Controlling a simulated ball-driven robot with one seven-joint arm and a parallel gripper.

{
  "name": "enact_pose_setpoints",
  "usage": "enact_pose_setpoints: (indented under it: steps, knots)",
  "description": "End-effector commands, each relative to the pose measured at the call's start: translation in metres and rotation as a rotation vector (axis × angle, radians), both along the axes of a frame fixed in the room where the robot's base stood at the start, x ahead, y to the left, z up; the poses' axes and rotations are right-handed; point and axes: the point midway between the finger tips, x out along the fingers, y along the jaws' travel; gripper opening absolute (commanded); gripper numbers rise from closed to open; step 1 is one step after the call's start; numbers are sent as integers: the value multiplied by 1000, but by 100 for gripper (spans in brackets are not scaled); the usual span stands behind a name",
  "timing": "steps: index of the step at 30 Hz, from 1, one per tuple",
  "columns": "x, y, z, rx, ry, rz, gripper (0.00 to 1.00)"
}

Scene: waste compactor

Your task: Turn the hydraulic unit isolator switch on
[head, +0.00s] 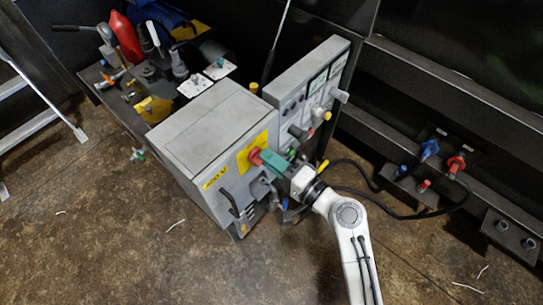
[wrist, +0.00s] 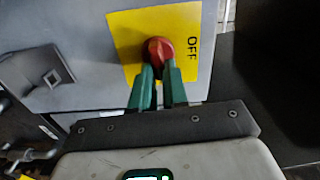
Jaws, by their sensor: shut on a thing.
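The isolator switch is a red knob (wrist: 158,50) on a yellow plate (wrist: 188,22) marked OFF, on the grey hydraulic unit cabinet (head: 212,128). The red knob also shows in the head view (head: 255,156) on the cabinet's front face. My gripper (wrist: 158,72) has green fingers, one on each side of the knob, and is shut on it. In the head view my gripper (head: 265,160) reaches the knob from the right. The fingers hide part of the knob and the lower part of the plate, so the knob's exact pointing direction is hard to tell.
A grey panel (head: 318,85) with knobs stands behind the cabinet. A bench (head: 120,98) with a red bottle and tools is at the upper left. Hose couplings (head: 430,150) with a black cable are at the right. The floor (head: 120,240) at the lower left is mostly clear.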

Motion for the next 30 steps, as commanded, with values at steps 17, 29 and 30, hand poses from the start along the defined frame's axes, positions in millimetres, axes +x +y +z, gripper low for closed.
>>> enact_pose_setpoints:
  steps: [17, 29, 30]
  knots:
    - [0, -1, -3, 52, 71, -2, 0]
    - [0, -1, -2, 51, 69, -1, 35]
    - [0, -1, -2, 51, 69, -1, 39]
